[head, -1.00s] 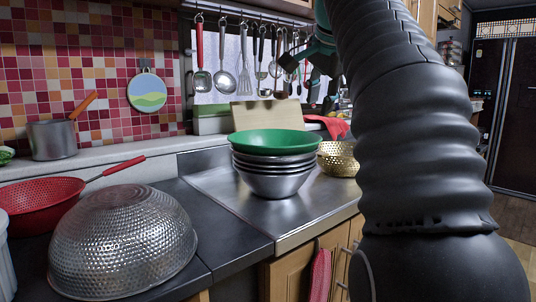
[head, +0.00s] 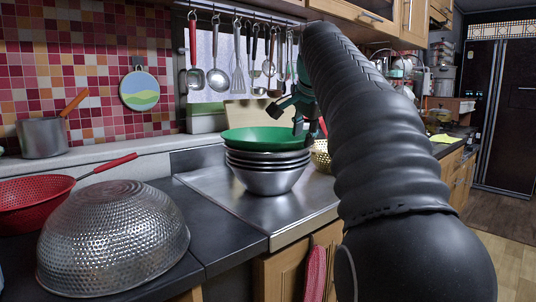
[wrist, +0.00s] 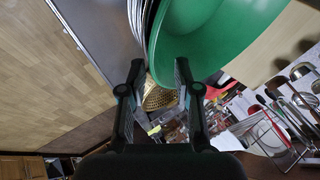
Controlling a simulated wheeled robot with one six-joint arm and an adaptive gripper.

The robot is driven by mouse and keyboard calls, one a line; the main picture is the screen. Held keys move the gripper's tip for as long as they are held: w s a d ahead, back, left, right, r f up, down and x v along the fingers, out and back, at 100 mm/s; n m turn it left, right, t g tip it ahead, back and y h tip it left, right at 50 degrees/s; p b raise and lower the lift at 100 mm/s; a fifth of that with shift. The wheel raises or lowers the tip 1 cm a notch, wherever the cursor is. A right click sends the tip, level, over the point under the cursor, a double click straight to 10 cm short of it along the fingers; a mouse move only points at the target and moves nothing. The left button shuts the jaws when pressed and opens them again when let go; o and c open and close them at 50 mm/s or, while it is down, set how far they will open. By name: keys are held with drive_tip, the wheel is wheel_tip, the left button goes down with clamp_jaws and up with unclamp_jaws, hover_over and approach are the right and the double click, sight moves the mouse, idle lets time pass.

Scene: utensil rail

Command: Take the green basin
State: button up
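The green basin (head: 262,141) sits on top of a stack of metal bowls (head: 268,177) on the steel counter. In the wrist view the green basin (wrist: 215,40) fills the top centre and right, with the bowl rims beside it. My gripper (head: 309,126) is at the right rim of the basin in the head view, fingers pointing down.
An upturned metal colander (head: 112,240) and a red colander (head: 30,205) stand on the left. A gold colander (head: 321,157) is close behind my gripper. Utensils hang from a rail (head: 235,14) above the stack. A cutting board (head: 245,112) leans behind it.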

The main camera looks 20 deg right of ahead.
drive_tip(key=shift+w+d+f, duration=0.1)
drive_tip(key=shift+w+f, duration=0.25)
drive_tip(key=shift+f, duration=0.2)
clamp_jaws()
drive_tip(key=shift+r, duration=0.15)
